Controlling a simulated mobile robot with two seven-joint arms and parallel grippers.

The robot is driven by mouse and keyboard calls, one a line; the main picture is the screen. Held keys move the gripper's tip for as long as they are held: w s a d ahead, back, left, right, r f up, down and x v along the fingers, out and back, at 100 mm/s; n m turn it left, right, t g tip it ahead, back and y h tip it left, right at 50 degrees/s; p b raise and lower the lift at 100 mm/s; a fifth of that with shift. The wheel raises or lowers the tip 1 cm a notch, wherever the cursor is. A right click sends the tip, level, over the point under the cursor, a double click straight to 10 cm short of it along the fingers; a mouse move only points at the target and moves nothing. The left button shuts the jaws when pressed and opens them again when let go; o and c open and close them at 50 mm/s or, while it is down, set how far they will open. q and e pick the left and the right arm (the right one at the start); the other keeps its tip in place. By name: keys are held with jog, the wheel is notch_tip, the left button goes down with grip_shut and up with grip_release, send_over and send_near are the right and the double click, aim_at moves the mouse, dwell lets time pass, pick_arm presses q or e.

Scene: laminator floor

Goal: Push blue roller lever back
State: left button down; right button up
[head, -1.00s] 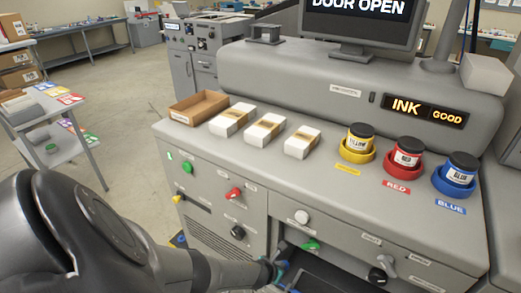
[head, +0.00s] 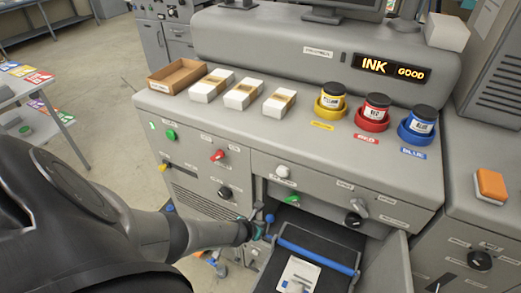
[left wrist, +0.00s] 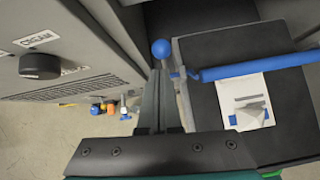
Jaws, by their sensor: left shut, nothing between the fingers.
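The blue roller lever shows as a blue ball knob (head: 269,218) at the left side of the open machine bay. It also shows in the left wrist view (left wrist: 161,49), just beyond my fingertips. The blue roller (head: 318,257) lies across the black bed and shows at the right of the left wrist view (left wrist: 256,67). My left gripper (head: 258,233) is shut and empty beside the lever. In the left wrist view its fingertips (left wrist: 160,76) point at the knob; whether they touch it I cannot tell. My right gripper is not in view.
A white printed sheet (head: 299,274) lies on the black bed (left wrist: 203,129). The machine's front panel (head: 195,160) with knobs stands left of the bay. A grey open door (head: 386,266) stands at its right. Ink cans, including a blue one (head: 418,123), stand on top.

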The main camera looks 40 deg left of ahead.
pick_arm(q)
notch_tip(320, 180, up, 9)
jog(key=w+a+p, duration=0.1)
jog(key=w+p, duration=0.1)
jog(key=p, duration=0.5)
jog(key=shift+w, duration=0.2)
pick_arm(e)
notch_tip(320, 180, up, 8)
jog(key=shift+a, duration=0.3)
pick_arm(q)
jog(key=shift+f, duration=0.1)
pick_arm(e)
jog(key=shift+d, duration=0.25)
